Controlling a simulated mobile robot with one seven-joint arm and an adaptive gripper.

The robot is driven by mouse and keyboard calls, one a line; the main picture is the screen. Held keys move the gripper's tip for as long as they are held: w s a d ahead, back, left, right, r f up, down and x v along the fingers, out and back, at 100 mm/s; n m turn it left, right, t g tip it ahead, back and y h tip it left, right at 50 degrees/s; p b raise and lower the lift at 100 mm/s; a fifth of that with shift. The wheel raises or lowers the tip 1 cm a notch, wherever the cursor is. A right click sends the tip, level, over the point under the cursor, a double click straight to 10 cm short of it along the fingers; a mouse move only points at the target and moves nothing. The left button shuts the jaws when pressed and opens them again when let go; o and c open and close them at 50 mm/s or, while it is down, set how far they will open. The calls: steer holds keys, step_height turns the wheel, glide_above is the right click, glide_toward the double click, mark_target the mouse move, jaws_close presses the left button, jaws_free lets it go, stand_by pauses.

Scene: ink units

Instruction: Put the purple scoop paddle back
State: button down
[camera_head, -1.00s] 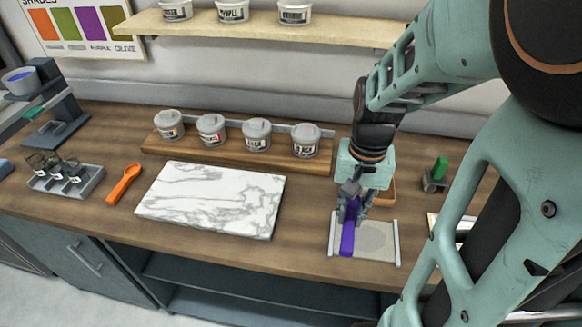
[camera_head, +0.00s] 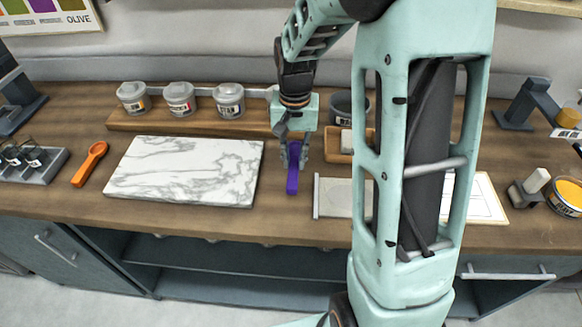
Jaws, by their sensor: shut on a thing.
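The purple scoop paddle (camera_head: 293,182) hangs from my gripper (camera_head: 292,158), its long end pointing toward the bench's front edge. My gripper is shut on the paddle's far end. The paddle is over the bare strip of bench between the marble slab (camera_head: 140,172) and the grey tray with raised edges (camera_head: 335,197). I cannot tell whether the paddle touches the wood. My arm hides the right part of the grey tray. An orange scoop (camera_head: 90,163) lies left of the slab.
Several lidded tubs stand on a wooden riser (camera_head: 150,125) behind the slab. A small wooden tray (camera_head: 338,157) and a dark tub (camera_head: 345,107) are just right of my gripper, partly hidden by my arm. A rack of small jars (camera_head: 30,168) is at far left.

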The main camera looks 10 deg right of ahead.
mark_target(292, 162)
steer(key=shift+w+a+f, duration=0.1)
steer(key=shift+w+f, duration=0.1)
steer(key=shift+f, duration=0.15)
steer(key=shift+w+f+b, duration=0.2)
steer(key=shift+f+b, duration=1.1)
steer(key=shift+f, duration=0.3)
steer(key=shift+f, duration=0.2)
steer(key=c, duration=1.8)
jaws_free()
steer(key=shift+r, duration=0.15)
step_height(292, 162, up, 12)
steer(key=shift+r, duration=0.1)
